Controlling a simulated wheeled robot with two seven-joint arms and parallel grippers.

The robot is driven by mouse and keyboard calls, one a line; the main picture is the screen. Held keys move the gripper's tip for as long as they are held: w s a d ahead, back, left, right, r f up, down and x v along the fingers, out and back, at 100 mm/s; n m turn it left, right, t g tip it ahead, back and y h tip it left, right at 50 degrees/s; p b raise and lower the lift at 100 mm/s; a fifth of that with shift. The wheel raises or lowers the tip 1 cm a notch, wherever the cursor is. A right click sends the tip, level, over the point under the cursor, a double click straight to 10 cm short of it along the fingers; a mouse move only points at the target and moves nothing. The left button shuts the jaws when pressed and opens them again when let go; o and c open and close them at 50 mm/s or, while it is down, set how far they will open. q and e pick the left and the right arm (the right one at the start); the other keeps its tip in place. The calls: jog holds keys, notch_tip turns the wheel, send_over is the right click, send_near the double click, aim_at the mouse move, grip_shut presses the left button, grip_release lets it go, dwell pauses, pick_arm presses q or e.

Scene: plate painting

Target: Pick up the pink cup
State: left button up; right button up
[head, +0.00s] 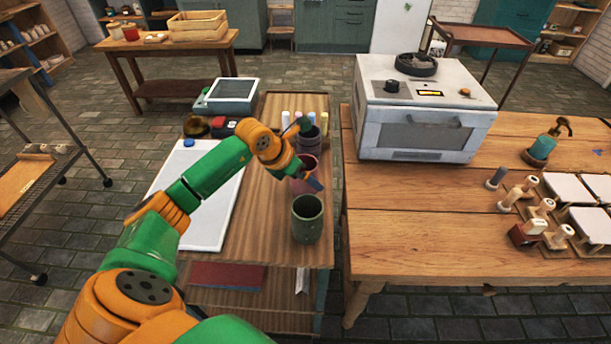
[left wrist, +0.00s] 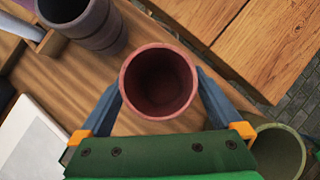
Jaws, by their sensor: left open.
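The pink cup (left wrist: 158,82) stands upright and empty on the wooden cart, between the two open fingers of my left gripper (left wrist: 160,105) in the left wrist view. The fingers lie on either side of it; I cannot tell whether either one touches it. In the head view the pink cup (head: 304,168) is partly hidden behind my left gripper (head: 308,182). My right gripper is not in view.
A green cup (head: 307,218) stands close in front of the pink cup, and a dark grey cup (head: 310,140) stands close behind it. A white board (head: 212,215) lies to the left. The worktable (head: 400,215) with a kiln (head: 424,110) is to the right.

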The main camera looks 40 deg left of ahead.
pick_arm(q)
jog(key=shift+w+f, duration=0.15)
jog(key=shift+f, duration=0.1)
jog(key=shift+c, duration=0.2)
jog(key=c, duration=1.4)
jog(key=shift+r, duration=0.1)
jog(key=shift+c, duration=0.2)
